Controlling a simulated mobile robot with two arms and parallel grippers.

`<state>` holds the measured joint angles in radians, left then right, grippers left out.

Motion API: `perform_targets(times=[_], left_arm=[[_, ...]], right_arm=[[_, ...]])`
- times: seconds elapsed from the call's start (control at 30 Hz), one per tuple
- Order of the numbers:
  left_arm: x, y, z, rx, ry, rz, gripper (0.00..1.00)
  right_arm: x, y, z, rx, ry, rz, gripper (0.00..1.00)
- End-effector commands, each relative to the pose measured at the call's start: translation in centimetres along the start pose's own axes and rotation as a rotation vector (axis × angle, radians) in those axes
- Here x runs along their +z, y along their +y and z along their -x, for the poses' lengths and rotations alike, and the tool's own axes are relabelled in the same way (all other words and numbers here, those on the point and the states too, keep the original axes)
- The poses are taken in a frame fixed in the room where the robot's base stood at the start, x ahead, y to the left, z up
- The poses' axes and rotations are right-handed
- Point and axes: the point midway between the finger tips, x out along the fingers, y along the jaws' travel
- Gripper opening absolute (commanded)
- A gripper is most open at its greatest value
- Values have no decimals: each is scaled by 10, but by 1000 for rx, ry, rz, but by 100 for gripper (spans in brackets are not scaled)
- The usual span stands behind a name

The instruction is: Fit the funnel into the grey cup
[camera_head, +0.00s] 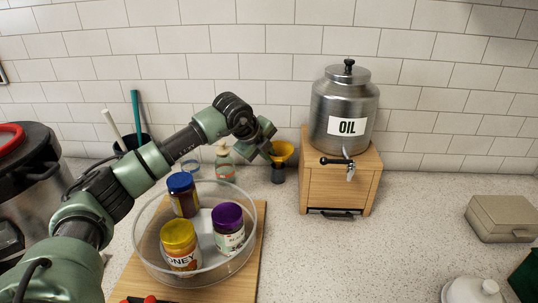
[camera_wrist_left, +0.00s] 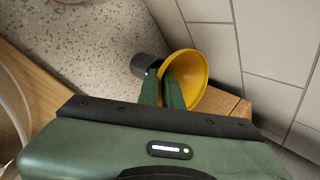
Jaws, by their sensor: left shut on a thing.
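The yellow funnel (camera_head: 283,149) is near the back wall, left of the wooden box. It also shows in the left wrist view (camera_wrist_left: 196,70). The dark grey cup (camera_head: 278,174) stands on the counter directly below the funnel, and it shows beside the funnel in the left wrist view (camera_wrist_left: 146,65). My left gripper (camera_head: 272,154) is shut on the funnel, with its fingers (camera_wrist_left: 163,90) at the funnel's side. The funnel's spout is hidden, so I cannot tell whether it is inside the cup.
A metal oil canister (camera_head: 344,105) stands on a wooden box (camera_head: 338,185) right of the cup. A soap bottle (camera_head: 225,163) is to the left. A clear round bowl (camera_head: 150,250) with several jars sits in front. The counter at front right is mostly clear.

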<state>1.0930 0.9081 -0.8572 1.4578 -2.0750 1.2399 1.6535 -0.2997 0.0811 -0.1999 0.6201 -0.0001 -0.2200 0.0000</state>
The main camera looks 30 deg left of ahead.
Motion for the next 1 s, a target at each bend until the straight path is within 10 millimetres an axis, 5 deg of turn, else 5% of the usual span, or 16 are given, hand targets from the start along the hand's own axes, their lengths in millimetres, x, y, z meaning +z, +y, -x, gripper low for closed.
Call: perform_targets(times=[0.5,0.63,1.0], left_arm=[[-2,8,-11,-1,0,0,0],[-2,7,-10,-1,0,0,31],[-1,7,-6,-2,-1,-1,31]], right_arm=[[1,0,-11,0,0,0,27],[1,-1,-10,0,0,0,27],[1,-2,-12,-2,0,-1,27]])
